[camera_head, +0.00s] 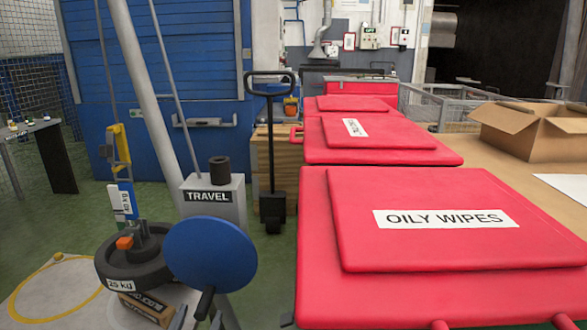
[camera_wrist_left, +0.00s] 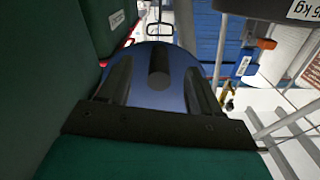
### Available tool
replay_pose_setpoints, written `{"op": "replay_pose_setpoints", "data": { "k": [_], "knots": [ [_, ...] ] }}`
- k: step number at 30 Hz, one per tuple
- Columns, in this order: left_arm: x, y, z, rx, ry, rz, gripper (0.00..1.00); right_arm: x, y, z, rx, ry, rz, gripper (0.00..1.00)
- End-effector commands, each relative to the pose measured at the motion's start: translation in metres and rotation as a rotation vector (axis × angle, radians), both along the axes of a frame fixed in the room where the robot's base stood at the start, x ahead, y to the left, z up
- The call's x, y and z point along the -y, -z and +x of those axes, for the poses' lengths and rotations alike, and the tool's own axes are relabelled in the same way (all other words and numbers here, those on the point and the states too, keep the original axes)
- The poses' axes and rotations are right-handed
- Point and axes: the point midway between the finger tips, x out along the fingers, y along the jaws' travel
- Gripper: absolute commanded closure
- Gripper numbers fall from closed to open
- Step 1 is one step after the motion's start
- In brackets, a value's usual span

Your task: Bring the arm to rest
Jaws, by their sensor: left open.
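My left gripper (camera_wrist_left: 158,92) shows in the left wrist view as two dark fingers, spread apart and open. A blue round disc (camera_wrist_left: 170,100) lies ahead of the fingers, with a short dark cylinder (camera_wrist_left: 158,66) in line with the gap between them. I cannot tell whether either finger touches anything. In the head view a blue disc (camera_head: 211,250) faces me at lower centre left. A dark part and a grey part show under its lower edge; I cannot tell whether they belong to the gripper. My right gripper is in neither view.
Red bins (camera_head: 325,245) fill the right, the nearest labelled OILY WIPES. Behind are a TRAVEL box (camera_head: 213,216) and a pallet truck handle (camera_head: 271,140). Green floor shows at left. An open carton (camera_head: 520,130) sits far right.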

Motion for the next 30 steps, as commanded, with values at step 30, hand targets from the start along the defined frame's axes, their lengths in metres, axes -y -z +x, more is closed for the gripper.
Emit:
{"op": "replay_pose_setpoints", "data": {
  "k": [30],
  "knots": [
    [0.049, 0.071, -0.18, -0.61, 0.197, -0.124, 0.36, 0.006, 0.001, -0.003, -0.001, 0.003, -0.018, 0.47]
  ]
}}
